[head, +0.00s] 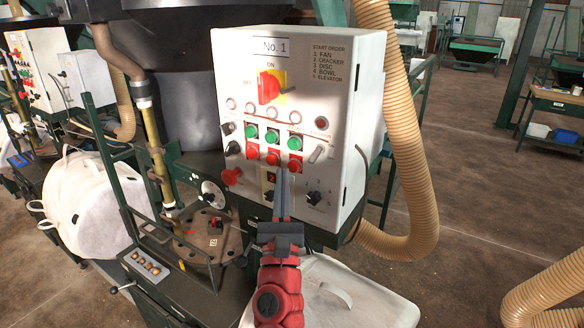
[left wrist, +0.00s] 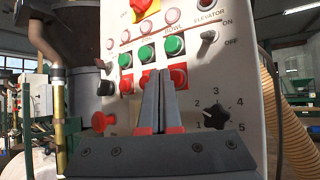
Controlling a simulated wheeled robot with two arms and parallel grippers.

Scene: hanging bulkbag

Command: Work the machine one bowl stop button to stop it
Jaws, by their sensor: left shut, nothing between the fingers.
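The machine one control box (head: 336,160) is white and marked "No. 1". It has a row of green buttons above a row of red buttons. The bowl stop button looks to be the rightmost red one (head: 295,163), under the rightmost green one; it also shows in the left wrist view (left wrist: 179,75), partly behind a finger. My left gripper (head: 282,172) is shut and empty, its tips just left of and below that button. In the left wrist view the fingertips (left wrist: 159,75) overlap the gap between the middle and right red buttons. I cannot tell whether they touch. My right gripper is out of view.
A red and yellow main switch (head: 270,88) sits above the buttons, and a black rotary knob (head: 314,198) is at lower right. A ribbed tan hose (head: 408,130) hangs right of the box. White bags lie below and left.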

